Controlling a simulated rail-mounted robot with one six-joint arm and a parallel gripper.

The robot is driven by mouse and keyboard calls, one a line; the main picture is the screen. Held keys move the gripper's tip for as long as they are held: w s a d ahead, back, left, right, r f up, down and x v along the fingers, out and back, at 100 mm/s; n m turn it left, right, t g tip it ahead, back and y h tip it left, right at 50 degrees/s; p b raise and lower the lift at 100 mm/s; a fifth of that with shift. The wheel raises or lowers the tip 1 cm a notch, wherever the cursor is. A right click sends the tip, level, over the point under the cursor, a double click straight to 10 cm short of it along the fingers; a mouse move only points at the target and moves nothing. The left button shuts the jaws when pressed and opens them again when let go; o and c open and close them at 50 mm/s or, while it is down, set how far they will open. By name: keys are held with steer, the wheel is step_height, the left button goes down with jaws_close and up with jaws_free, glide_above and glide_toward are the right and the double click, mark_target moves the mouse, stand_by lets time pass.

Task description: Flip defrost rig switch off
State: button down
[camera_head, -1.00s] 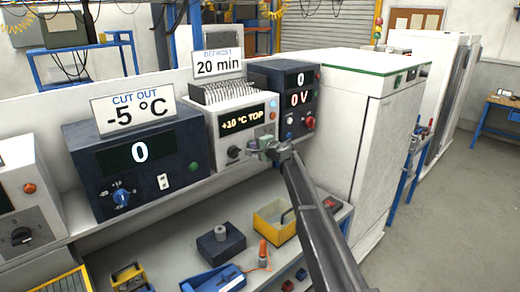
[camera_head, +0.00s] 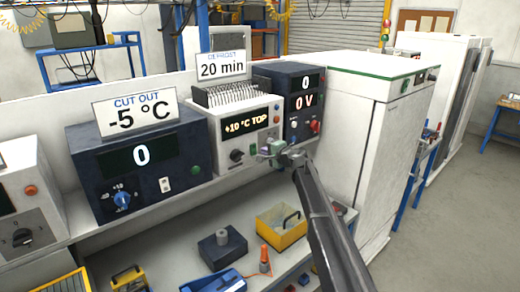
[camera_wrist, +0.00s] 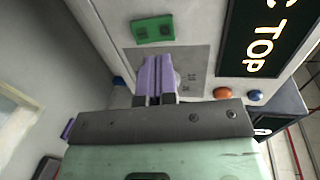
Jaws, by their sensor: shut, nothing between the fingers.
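The defrost rig (camera_head: 215,128) is the white box with fins on top, a "20 min" sign and a "+10 °C TOP" display (camera_head: 246,121). My gripper (camera_head: 264,149) is at the lower right of its front face. In the wrist view the purple fingers (camera_wrist: 153,68) are shut together with nothing between them. They are in front of a grey marked plate (camera_wrist: 198,62) on the white panel and overlap it. A pale round part (camera_wrist: 177,78) shows beside the fingertips. The switch lever is mostly hidden, so I cannot tell its position or whether I touch it.
A green part (camera_wrist: 152,29) and an orange lamp (camera_wrist: 222,93) flank the plate. A dark blue "-5 °C" unit (camera_head: 80,150) stands left, and a dark "0 V" unit (camera_head: 290,80) right.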

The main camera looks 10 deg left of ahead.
steer(key=s+d+r+p, duration=0.3)
steer(key=s+d+r, duration=0.1)
steer(key=s+d, duration=0.2)
steer(key=shift+d+r+p, duration=0.15)
steer(key=shift+d+p, duration=0.1)
steer(key=shift+p, duration=0.05)
steer(key=s+d+f+n+g+h+b, duration=0.1)
steer(key=s+d+f+n+g+h, duration=0.25)
steer(key=s, duration=0.55)
steer(key=s+f+n+g+b, duration=0.1)
steer(key=s+f+n+g, duration=0.25)
steer(key=s+f, duration=0.4)
steer(key=s+d+f+g+h+b, duration=0.1)
steer(key=s+d+f+h, duration=0.1)
steer(key=s+d, duration=0.3)
steer(key=s+d+f+n+g+h+b, duration=0.1)
steer(key=s+d+f, duration=0.4)
steer(key=s, duration=0.7)
steer(key=s+d+f+g+h+b, duration=0.1)
steer(key=s+d+f+h+b, duration=0.2)
steer(key=s+d+h, duration=0.2)
steer(key=s+d, duration=0.1)
steer(key=s, duration=0.2)
steer(key=shift+s+d+f+n+g, duration=0.25)
steer(key=shift+s+d+n+g, duration=0.05)
steer(key=shift+s+g, duration=0.1)
